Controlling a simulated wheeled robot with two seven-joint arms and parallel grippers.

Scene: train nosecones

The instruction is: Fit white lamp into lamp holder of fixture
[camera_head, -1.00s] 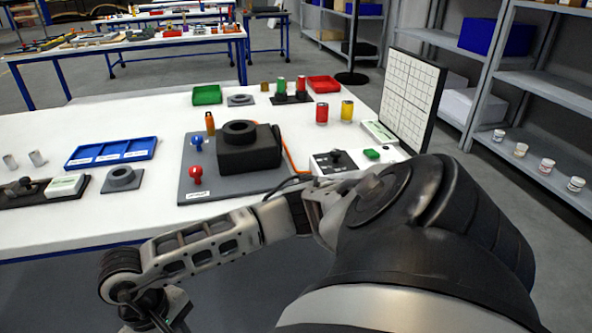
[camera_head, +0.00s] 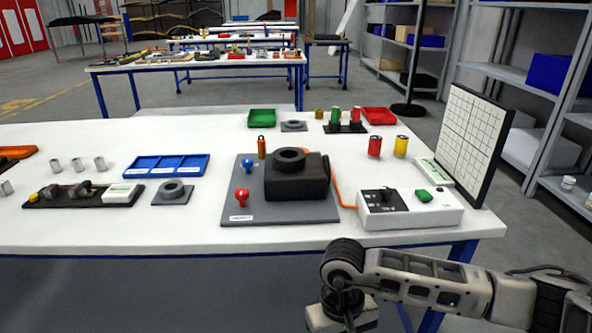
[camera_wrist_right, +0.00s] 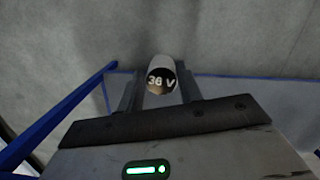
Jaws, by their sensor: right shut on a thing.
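My right gripper (camera_wrist_right: 160,92) is shut on a pale cylinder (camera_wrist_right: 160,66) whose dark end face reads "36 V"; it looks like the lamp. In the head view my right arm enters at lower right, with its wrist low in front of the table; the fingers and lamp are not visible there. The fixture (camera_head: 297,178) looks to be the black block with a round ring (camera_head: 290,156) on top, on a grey base plate (camera_head: 250,212). I cannot tell whether this ring is the lamp holder. My left gripper is not in view.
On the white table (camera_head: 210,235), a blue tray (camera_head: 167,166) and a grey ring block (camera_head: 173,191) stand left of the fixture. Small pale cylinders (camera_head: 77,164) stand farther left. A white control box (camera_head: 410,208) is at right, before an upright grid panel (camera_head: 468,140).

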